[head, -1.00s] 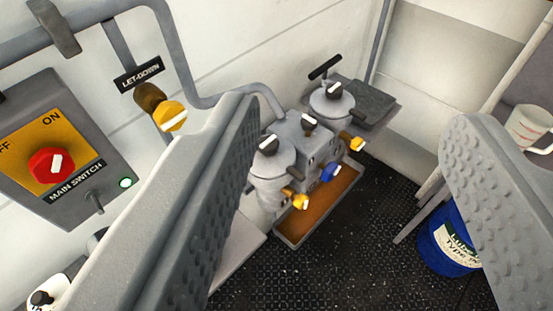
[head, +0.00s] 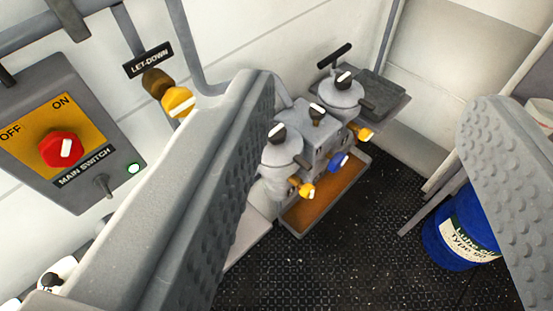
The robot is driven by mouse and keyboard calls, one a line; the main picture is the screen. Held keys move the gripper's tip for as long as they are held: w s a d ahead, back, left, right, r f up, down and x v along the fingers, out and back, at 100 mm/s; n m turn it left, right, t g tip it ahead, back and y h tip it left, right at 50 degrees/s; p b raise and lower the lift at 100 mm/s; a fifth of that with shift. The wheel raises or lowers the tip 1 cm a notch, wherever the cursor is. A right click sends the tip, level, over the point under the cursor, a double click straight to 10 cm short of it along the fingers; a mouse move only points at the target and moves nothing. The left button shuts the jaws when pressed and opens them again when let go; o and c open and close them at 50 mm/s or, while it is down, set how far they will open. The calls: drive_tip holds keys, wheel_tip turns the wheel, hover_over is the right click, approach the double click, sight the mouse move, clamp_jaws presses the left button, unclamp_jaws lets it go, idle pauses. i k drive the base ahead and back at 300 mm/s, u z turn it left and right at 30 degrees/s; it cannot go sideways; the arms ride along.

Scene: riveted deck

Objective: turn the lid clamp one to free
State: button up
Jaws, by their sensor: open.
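A grey twin-pot unit (head: 318,140) stands over a tray near the wall, in the middle of the view. Its near pot (head: 283,155) has a black knob (head: 277,133) with a white mark on its lid. Its far pot (head: 341,92) has a similar black knob (head: 344,79) and a black T-handle (head: 334,56) behind it. I cannot tell which knob is lid clamp one, as no label is readable there. My gripper (head: 368,100) is open and empty, its fingers wide apart in the foreground. The left finger hides part of the near pot's surroundings.
A main switch box (head: 115,150) with a red knob and lit green lamp is at left. A yellow let-down valve (head: 178,102) is beside it. A brown-bottomed tray (head: 290,228) lies under the unit. A blue drum (head: 440,245) stands at right. The black floor between is clear.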

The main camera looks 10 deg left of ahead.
sight(278, 136)
drive_tip(key=u, duration=0.3)
drive_tip(key=k, duration=0.3)
drive_tip(key=z, duration=0.65)
drive_tip(key=i, duration=1.25)
drive_tip(key=u, duration=0.45)
